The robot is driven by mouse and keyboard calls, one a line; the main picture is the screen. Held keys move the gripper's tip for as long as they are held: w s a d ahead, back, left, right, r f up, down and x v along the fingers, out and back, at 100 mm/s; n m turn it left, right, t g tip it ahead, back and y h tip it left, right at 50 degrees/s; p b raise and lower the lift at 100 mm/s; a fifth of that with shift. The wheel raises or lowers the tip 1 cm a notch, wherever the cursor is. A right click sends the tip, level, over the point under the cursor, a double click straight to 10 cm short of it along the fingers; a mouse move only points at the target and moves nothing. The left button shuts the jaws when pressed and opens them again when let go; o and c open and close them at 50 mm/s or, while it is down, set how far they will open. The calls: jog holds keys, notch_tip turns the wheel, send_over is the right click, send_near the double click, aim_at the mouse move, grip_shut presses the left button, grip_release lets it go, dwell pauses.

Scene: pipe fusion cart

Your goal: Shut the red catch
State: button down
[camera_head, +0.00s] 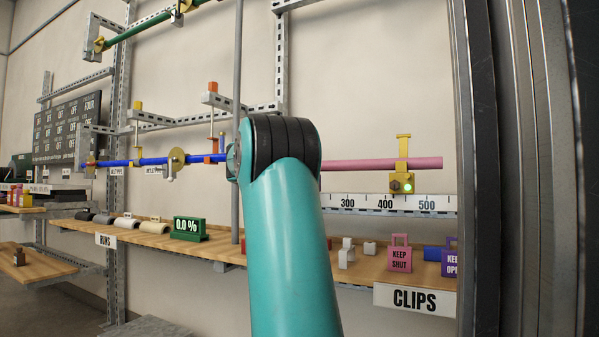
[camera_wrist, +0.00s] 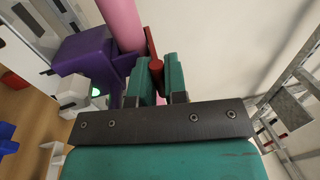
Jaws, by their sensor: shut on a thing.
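The red catch (camera_wrist: 152,45) shows in the wrist view as a narrow red bar with a rounded end, beside the pink pipe (camera_wrist: 121,22). My gripper (camera_wrist: 158,74) has its two green fingers closed on the rounded end of the catch. A purple block (camera_wrist: 84,52) sits against the pipe to the left, with a grey fitting and a green light below it. In the head view the pink pipe (camera_head: 350,164) runs out to the right from behind my teal arm. The arm hides my gripper, the catch and the purple block there.
A yellow clamp (camera_head: 402,165) with a green light sits on the pink pipe to the right. A blue pipe (camera_head: 135,162) with fittings runs at left. Below, a wooden shelf (camera_head: 140,237) holds padlock-shaped tags (camera_head: 400,258) and small blocks. A dark post stands at far right.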

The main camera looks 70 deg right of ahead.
dwell(0.3)
jog(key=c, duration=1.1)
grip_release()
jog(key=shift+c, duration=0.2)
jog(key=shift+w+a+f, duration=0.1)
jog(key=shift+a, duration=0.05)
jog(key=b+v, duration=0.1)
jog(key=v, duration=1.6)
jog(key=shift+f, duration=0.15)
